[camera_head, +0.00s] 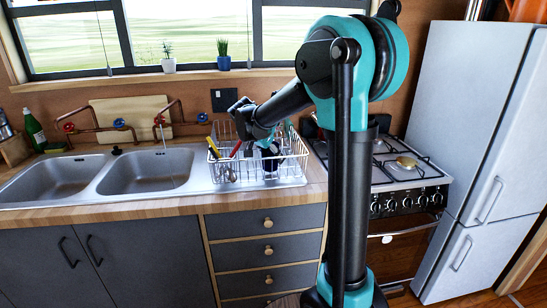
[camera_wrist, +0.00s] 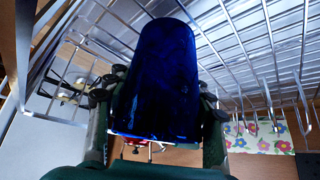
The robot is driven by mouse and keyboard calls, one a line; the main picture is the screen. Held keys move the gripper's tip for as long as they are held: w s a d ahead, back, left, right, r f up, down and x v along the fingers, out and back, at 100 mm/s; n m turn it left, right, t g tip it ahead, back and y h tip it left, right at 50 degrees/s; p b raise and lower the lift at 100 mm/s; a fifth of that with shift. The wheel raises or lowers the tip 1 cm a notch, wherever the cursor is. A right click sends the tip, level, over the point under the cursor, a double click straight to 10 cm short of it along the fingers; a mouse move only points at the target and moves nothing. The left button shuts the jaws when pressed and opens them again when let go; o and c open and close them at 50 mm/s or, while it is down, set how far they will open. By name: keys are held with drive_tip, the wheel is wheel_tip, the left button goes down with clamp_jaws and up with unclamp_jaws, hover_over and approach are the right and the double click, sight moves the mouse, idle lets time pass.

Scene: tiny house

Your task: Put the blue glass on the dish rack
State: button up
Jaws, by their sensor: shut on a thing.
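The blue glass (camera_wrist: 155,75) is dark, glossy and deep blue. In the wrist view it sits between the two fingers of my gripper (camera_wrist: 158,98), which is shut on it. In the head view the glass (camera_head: 270,159) shows as a small dark blue shape below my gripper (camera_head: 274,146), inside the outline of the dish rack. The dish rack (camera_head: 288,181) is a white wire basket on the counter, right of the sinks. Its wires (camera_wrist: 245,75) surround the glass in the wrist view. I cannot tell whether the glass touches the rack floor.
Utensils with yellow and red handles (camera_head: 213,147) stand at the rack's left side. A double sink (camera_head: 145,172) lies to the left. A gas stove (camera_head: 395,165) and a tall fridge (camera_head: 470,110) stand to the right. Potted plants (camera_head: 223,62) line the windowsill.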

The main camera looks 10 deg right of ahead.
drive_tip(key=shift+f, duration=0.1)
drive_tip(key=o, duration=1.4)
drive_tip(key=v, duration=1.2)
